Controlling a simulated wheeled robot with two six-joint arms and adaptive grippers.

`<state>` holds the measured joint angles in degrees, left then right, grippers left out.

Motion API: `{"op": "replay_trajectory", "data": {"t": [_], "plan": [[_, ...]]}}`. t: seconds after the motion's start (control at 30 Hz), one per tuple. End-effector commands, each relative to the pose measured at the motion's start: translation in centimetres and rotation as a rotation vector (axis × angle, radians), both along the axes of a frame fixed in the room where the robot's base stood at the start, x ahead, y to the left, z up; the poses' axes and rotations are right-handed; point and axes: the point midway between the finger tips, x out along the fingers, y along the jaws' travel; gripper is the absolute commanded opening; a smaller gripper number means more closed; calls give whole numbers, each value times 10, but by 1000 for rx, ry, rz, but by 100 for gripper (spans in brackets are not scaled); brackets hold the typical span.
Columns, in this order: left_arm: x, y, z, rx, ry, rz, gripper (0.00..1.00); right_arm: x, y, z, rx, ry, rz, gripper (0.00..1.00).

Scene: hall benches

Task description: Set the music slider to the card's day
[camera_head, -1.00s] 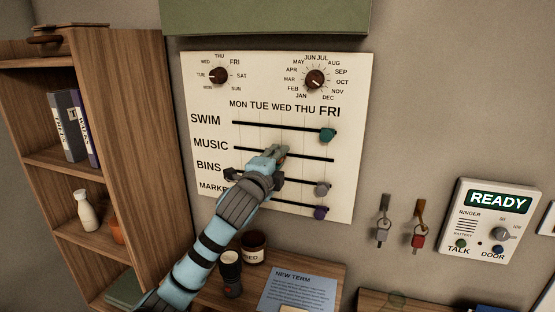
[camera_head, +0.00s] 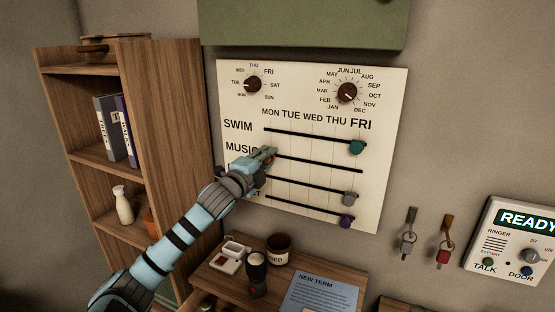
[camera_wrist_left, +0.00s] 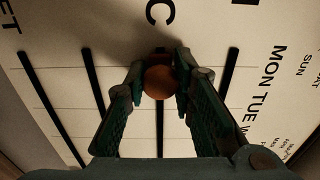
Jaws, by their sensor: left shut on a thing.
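The white slider board (camera_head: 300,215) hangs on the wall, with labelled tracks under the days MON to FRI. My left gripper (camera_head: 266,156) is at the left end of the MUSIC track (camera_head: 320,164), by the MON column. In the left wrist view, its fingers (camera_wrist_left: 160,82) are shut on the round orange-brown music knob (camera_wrist_left: 160,83). The knob hides the track end behind it. The blue NEW TERM card (camera_head: 315,293) lies on the bench below; its small text is unreadable. My right gripper is not in view.
The teal SWIM knob (camera_head: 356,147), grey knob (camera_head: 348,198) and purple knob (camera_head: 347,221) sit at the FRI end of their tracks. Two dials top the board. A shelf (camera_head: 175,140) stands left.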

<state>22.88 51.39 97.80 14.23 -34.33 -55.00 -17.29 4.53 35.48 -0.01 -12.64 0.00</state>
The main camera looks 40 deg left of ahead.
Motion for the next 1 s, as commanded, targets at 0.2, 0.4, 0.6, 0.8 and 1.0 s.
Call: {"op": "replay_trajectory", "data": {"t": [0.2,0.4,0.6,0.8,1.0], "plan": [[-1,3,-1,3,5,6,0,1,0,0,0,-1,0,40],[-1,3,-1,3,4,6,44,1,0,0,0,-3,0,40],[0,2,0,3,2,4,44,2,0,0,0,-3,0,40],[0,2,11,4,-2,3,44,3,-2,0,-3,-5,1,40],[-1,3,64,7,-12,4,58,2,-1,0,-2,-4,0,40]]}}
